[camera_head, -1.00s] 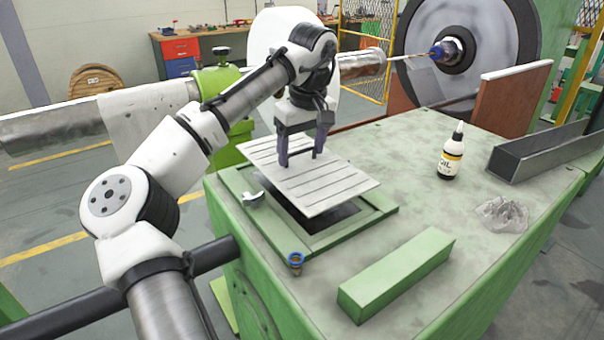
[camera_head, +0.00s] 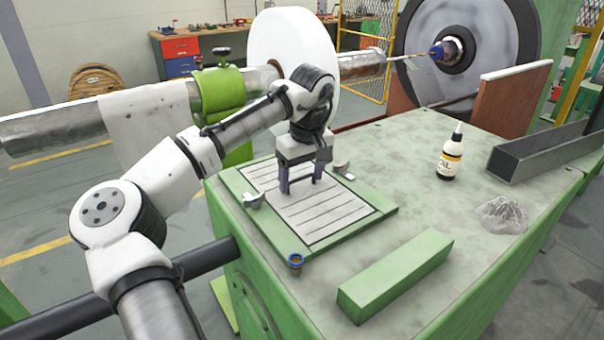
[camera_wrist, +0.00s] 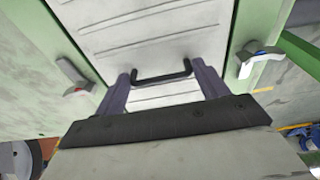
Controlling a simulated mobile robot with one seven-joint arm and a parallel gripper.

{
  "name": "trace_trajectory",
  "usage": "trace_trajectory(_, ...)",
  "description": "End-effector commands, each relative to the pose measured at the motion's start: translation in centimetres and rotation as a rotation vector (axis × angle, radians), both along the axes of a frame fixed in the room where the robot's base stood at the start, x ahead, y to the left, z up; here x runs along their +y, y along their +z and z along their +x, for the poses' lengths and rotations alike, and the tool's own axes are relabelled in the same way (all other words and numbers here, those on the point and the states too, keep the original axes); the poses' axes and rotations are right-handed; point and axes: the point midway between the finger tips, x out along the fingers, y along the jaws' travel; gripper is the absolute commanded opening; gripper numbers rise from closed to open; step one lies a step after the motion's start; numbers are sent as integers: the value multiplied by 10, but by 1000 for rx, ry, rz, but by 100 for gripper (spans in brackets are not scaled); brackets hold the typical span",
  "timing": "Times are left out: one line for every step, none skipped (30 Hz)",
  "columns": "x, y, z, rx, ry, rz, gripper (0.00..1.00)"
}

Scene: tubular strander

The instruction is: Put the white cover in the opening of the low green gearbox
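The white cover (camera_head: 318,212), a grooved plate, lies about flat inside the green frame of the low green gearbox (camera_head: 352,237). My gripper (camera_head: 302,188) is above the cover's far half. In the wrist view, the fingers of my gripper (camera_wrist: 165,82) stand at the two ends of the cover's black handle (camera_wrist: 161,77), closed on it. The wrist view also shows the white cover (camera_wrist: 150,35).
Silver clips stand at the frame's left (camera_head: 253,201) and far right (camera_head: 343,170). A blue-rimmed fitting (camera_head: 295,262) is at the near corner. A green bar (camera_head: 395,275), an oil bottle (camera_head: 451,155) and a crumpled clear wrap (camera_head: 502,214) lie to the right.

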Motion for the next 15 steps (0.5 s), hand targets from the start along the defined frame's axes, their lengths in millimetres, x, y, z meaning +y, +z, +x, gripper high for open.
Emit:
trace_trajectory(0, 1, 0, 0, 0, 0, 79)
trace_trajectory(0, 1, 0, 0, 0, 0, 83)
trace_trajectory(0, 1, 0, -1, 0, 1, 88)
trace_trajectory(0, 1, 0, -1, 0, 1, 92)
trace_trajectory(0, 1, 0, -1, 0, 1, 93)
trace_trajectory(0, 1, 0, 0, 0, 0, 93)
trace_trajectory(0, 1, 0, 0, 0, 0, 93)
trace_trajectory(0, 1, 0, 0, 0, 0, 93)
trace_trajectory(0, 1, 0, 0, 0, 0, 93)
trace_trajectory(0, 1, 0, -1, 0, 1, 93)
trace_trajectory(0, 1, 0, 0, 0, 0, 93)
trace_trajectory(0, 1, 0, -1, 0, 1, 93)
trace_trajectory(0, 2, 0, -1, 0, 1, 93)
trace_trajectory(0, 3, 0, -1, 0, 1, 93)
trace_trajectory(0, 5, 0, -2, 0, 1, 93)
